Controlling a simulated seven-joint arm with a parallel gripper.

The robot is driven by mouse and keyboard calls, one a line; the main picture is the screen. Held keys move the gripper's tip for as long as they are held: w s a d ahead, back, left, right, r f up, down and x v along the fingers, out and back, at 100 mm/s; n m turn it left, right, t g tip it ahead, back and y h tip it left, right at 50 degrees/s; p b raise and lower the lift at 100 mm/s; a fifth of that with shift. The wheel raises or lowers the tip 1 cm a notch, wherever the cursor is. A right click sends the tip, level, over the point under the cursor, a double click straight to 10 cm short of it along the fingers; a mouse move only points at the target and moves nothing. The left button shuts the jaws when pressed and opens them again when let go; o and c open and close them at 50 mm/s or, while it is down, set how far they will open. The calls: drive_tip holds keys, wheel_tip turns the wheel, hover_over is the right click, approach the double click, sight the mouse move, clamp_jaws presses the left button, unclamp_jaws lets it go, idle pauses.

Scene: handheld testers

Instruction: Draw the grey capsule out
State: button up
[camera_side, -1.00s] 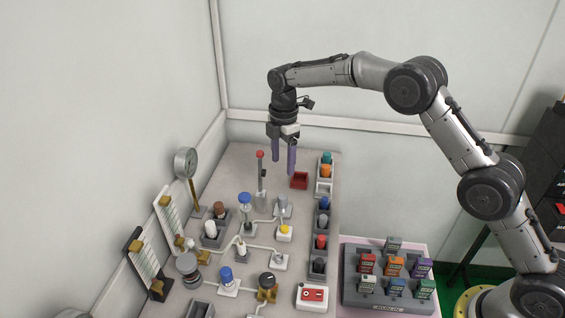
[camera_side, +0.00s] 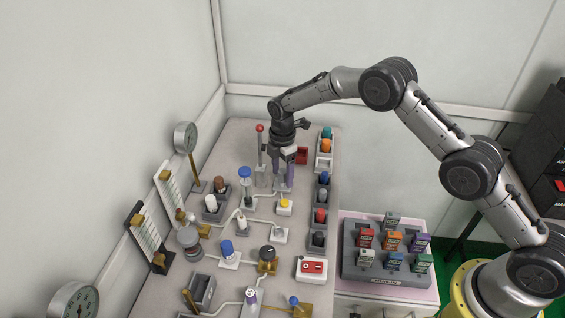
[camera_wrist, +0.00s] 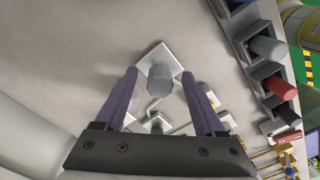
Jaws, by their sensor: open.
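A grey capsule (camera_wrist: 160,79) stands in a square white holder (camera_wrist: 150,57) in the wrist view, between the two fingers of my open gripper (camera_wrist: 160,73). The fingers do not appear to touch it. In the side view my gripper (camera_side: 283,180) points down over that holder, and its purple fingers mostly hide the capsule. Another grey capsule (camera_side: 322,196) sits in the row of dark sockets to the right; it also shows in the wrist view (camera_wrist: 268,48).
A red-topped lever (camera_side: 260,145) stands close left of my gripper, and a blue-topped piece (camera_side: 245,173) stands nearby. A yellow button (camera_side: 284,204) is just in front. Coloured testers (camera_side: 392,239) fill a rack at lower right.

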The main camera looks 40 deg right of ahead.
drive_tip(key=shift+f, duration=0.45)
clamp_jaws()
idle(0.5)
idle(1.2)
